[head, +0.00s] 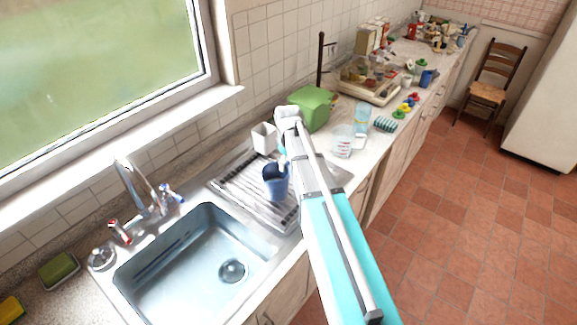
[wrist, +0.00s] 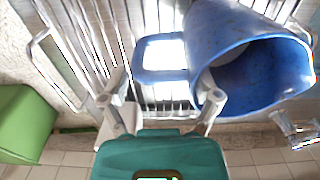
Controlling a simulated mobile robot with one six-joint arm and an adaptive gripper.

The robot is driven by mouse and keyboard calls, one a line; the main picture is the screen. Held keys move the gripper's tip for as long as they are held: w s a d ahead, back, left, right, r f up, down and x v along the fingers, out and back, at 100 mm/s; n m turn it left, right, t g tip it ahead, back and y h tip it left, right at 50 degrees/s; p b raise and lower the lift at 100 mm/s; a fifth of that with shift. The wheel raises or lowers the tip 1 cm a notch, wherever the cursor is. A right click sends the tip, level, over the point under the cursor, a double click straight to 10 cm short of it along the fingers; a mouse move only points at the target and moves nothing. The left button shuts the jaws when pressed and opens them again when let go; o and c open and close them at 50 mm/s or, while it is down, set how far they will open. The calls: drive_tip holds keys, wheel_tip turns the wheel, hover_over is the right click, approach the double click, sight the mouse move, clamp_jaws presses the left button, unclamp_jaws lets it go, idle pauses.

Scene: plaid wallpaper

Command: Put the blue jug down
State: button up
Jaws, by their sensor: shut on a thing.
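The blue jug (head: 276,184) is at the drying rack (head: 240,180) beside the sink in the head view. In the wrist view the jug (wrist: 240,55) fills the upper right, its open mouth toward the lower right and its handle toward the left. My gripper (head: 283,160) is at the jug's upper side. In the wrist view my gripper (wrist: 160,92) has its fingers by the handle and rim, shut on the jug. The rack's bars (wrist: 150,15) show behind the jug. Whether the jug's base touches the rack I cannot tell.
The sink (head: 205,260) lies to the near left. A white cup (head: 265,138) and a green box (head: 311,108) stand behind the rack. A clear measuring cup (head: 342,142) and a clear glass (head: 362,118) are to the right. The rack's left part looks free.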

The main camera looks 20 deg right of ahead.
drive_tip(key=shift+f, duration=0.1)
idle(0.3)
drive_tip(key=o, duration=1.1)
drive_tip(key=shift+r, duration=0.2)
wheel_tip(320, 180, up, 12)
drive_tip(key=p, duration=1.2)
drive_tip(key=shift+f, duration=0.1)
drive_tip(key=shift+s, duration=0.15)
drive_tip(key=s+a+m, duration=0.1)
drive_tip(key=s+m, duration=0.1)
drive_tip(key=s, duration=0.4)
drive_tip(key=s+a+m, duration=0.2)
drive_tip(key=s, duration=0.4)
drive_tip(key=s+a+m, duration=0.2)
drive_tip(key=s+m, duration=0.1)
drive_tip(key=s, duration=0.4)
